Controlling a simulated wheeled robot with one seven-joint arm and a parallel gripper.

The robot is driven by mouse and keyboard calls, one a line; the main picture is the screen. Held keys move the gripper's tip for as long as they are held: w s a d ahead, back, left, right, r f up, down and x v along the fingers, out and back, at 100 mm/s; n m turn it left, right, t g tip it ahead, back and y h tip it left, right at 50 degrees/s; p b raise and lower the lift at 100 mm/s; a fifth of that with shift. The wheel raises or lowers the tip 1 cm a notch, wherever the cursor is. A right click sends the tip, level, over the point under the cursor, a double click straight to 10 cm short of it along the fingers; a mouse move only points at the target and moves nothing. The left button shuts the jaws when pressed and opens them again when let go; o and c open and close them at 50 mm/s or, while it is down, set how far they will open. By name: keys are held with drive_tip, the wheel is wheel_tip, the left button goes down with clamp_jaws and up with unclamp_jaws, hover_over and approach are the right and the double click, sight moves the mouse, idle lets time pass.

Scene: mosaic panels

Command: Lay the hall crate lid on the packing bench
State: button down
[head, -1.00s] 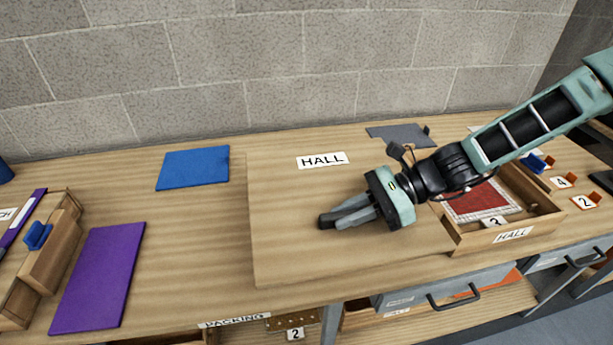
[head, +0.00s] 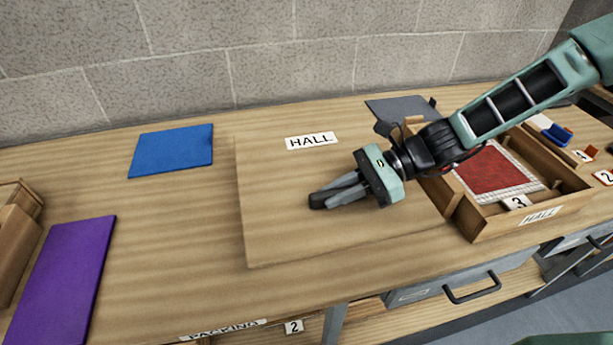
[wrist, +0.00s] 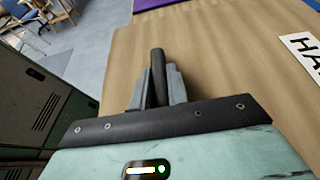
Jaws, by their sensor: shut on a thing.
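The hall crate lid (head: 285,215) is a flat wooden board with a HALL label near its far edge. It is level over the packing bench (head: 150,265), to the left of the hall crate (head: 555,207). I cannot tell if it touches the bench top. My gripper (head: 322,199) is shut on the lid's dark handle. In the wrist view the handle (wrist: 158,70) stands between the fingers, and the lid (wrist: 220,65) spreads beneath. The fingers hide part of the handle. The crate is open and shows a red panel with a pale border inside.
A blue panel (head: 172,150) and a purple panel (head: 62,280) lie left of the lid. A dark grey panel (head: 395,107) is behind my wrist. A wooden box (head: 18,235) stands at the far left. Bare bench shows between the panels and the lid.

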wheel_tip(320, 180, down, 2)
drive_tip(key=shift+b, duration=0.55)
drive_tip(key=shift+f+p, duration=1.05)
drive_tip(key=shift+f, duration=3.9)
drive_tip(key=shift+f, duration=0.1)
drive_tip(key=c, duration=1.4)
unclamp_jaws()
drive_tip(key=shift+o, duration=0.2)
